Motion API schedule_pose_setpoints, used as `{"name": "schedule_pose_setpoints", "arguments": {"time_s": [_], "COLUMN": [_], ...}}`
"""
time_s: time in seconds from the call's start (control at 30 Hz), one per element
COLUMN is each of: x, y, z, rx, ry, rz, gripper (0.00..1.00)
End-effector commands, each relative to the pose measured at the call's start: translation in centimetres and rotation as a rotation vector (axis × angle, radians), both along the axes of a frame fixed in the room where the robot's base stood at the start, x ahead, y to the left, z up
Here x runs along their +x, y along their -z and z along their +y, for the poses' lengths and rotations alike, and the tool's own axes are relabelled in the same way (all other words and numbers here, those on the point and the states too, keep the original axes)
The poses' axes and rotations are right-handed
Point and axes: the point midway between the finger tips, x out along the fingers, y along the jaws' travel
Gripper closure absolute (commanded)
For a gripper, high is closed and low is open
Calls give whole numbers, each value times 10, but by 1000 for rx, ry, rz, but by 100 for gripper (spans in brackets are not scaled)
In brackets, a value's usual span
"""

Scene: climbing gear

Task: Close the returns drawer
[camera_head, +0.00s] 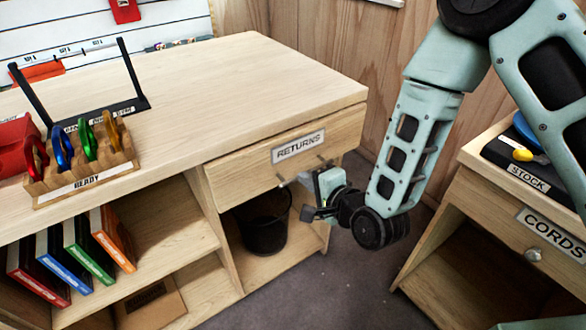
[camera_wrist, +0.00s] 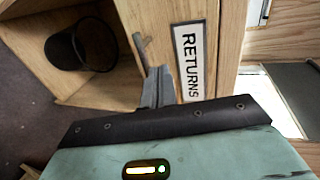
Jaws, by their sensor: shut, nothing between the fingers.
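The returns drawer (camera_head: 240,167) is in the wooden desk, with a RETURNS label on its front. In the head view its front sits close under the desk top and no open interior shows. It also shows in the wrist view (camera_wrist: 207,15), turned sideways. A thin grey bar handle (camera_wrist: 140,48) stands out below the label. My gripper (camera_head: 304,179) is shut and empty, right at the handle. In the wrist view its fingers (camera_wrist: 158,86) overlap the handle's end near the drawer front; I cannot tell whether they touch.
A black bin (camera_head: 264,232) stands in the open bay below the drawer. A rack of carabiners (camera_head: 85,165) and a black stand (camera_head: 110,110) are on the desk. The CORDS cabinet (camera_head: 475,205) is at right, with grey floor (camera_head: 330,285) between.

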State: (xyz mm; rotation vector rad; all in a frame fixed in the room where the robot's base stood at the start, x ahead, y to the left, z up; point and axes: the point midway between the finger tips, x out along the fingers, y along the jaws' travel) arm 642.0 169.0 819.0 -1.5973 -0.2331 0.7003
Motion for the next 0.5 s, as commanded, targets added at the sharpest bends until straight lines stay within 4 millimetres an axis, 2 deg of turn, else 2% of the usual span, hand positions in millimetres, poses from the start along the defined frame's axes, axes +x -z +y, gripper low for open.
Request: {"name": "schedule_pose_setpoints", "arguments": {"time_s": [0.23, 0.5], "x": [35, 49], "y": [5, 6], "z": [24, 33], "rx": [-1, 0], "ry": [-1, -1], "rz": [-2, 1], "gripper": [100, 100]}}
